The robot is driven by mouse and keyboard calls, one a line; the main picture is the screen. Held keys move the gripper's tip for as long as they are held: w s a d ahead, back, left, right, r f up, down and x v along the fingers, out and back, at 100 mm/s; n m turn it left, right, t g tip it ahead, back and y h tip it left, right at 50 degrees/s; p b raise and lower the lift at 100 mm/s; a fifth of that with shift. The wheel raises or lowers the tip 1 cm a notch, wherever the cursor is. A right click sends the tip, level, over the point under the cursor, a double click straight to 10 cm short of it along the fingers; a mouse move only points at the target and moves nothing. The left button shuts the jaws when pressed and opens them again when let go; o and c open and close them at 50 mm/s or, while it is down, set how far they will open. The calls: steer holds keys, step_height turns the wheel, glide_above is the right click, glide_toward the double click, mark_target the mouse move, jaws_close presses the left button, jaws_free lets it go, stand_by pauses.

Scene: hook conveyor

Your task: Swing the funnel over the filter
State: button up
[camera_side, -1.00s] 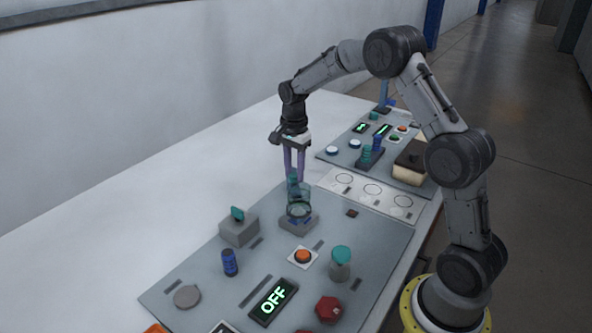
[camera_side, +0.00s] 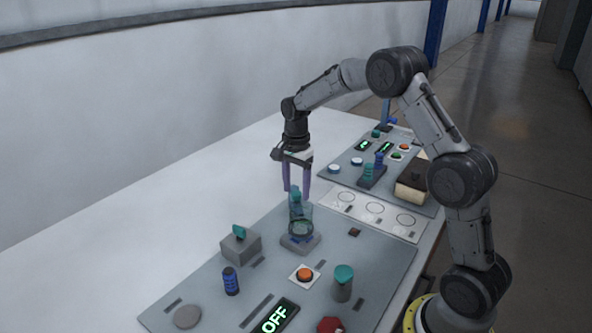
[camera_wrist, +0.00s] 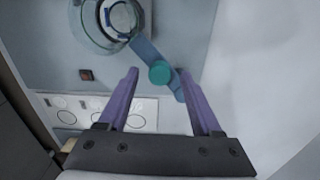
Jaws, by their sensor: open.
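The funnel is a clear teal-tinted cup (camera_side: 300,229) on a grey base, with a teal upright knob (camera_side: 296,196) at its back. In the wrist view a blue-grey arm (camera_wrist: 146,50) joins the cup's ring (camera_wrist: 88,32) to the round teal knob (camera_wrist: 160,72). A pale disc inside a blue ring (camera_wrist: 122,18), perhaps the filter, shows within the cup's outline. How well they line up is cut off by the frame edge. My gripper (camera_side: 296,194) points down with its purple fingers open. The knob lies between the fingertips in the wrist view, apart from both.
On the same panel stand a grey block with a teal knob (camera_side: 239,243), a blue cylinder (camera_side: 231,281), an orange button (camera_side: 304,274) and a teal-capped jar (camera_side: 343,282). A white plate with circles (camera_side: 375,209) lies behind. The white table to the left is bare.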

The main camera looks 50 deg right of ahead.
step_height(320, 180, up, 13)
steer(key=shift+r, duration=0.15)
stand_by(0.4)
step_height(320, 180, up, 9)
steer(key=n+t, duration=0.1)
steer(key=t, duration=0.1)
glide_above(296, 193)
steer(key=s+a, duration=0.5)
steer(key=s+a+r+n+t, duration=0.25)
steer(key=s+a+n, duration=0.2)
steer(key=s, duration=0.45)
steer(key=s+a+f+n, duration=0.2)
steer(key=s+f+n, duration=0.3)
steer(key=s+n, duration=0.1)
steer(key=s+a+f+n+t, duration=0.1)
steer(key=s+a+f+n, duration=0.1)
steer(key=s+f+n, duration=0.4)
steer(key=s+n, duration=0.1)
steer(key=s, duration=0.2)
steer(key=shift+s, duration=0.2)
